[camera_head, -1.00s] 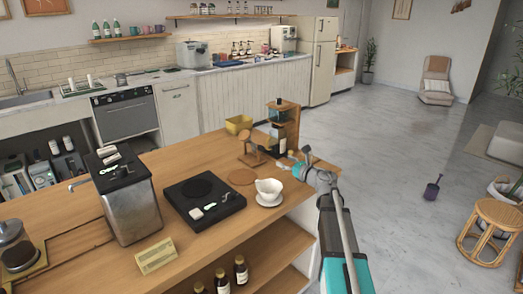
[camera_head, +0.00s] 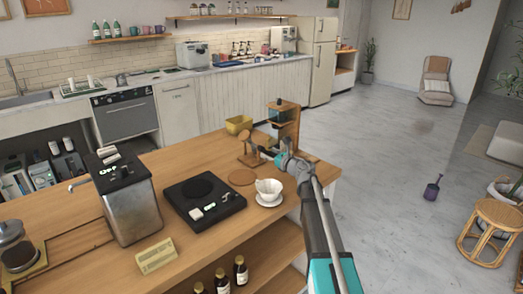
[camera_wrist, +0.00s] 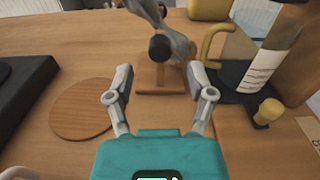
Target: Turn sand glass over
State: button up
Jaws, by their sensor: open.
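The sand glass (camera_wrist: 176,38) is a greyish glass body with a dark round pivot on a wooden stand (camera_wrist: 163,80). It stands on the wooden counter, at the top middle of the wrist view, and its upper end is cut off. In the head view the sand glass stand (camera_head: 249,158) is left of my gripper (camera_head: 266,151), which partly covers that area. In the wrist view my gripper (camera_wrist: 160,78) is open and empty, its two fingers spread on either side of the stand's line, with the sand glass ahead of them. I cannot tell the exact gap.
A round wooden coaster (camera_wrist: 82,108) lies at left. A wooden tower (camera_head: 286,122) stands behind.

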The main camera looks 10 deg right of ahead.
aim_at(263, 150)
jog(key=shift+x, duration=2.4)
grip_shut()
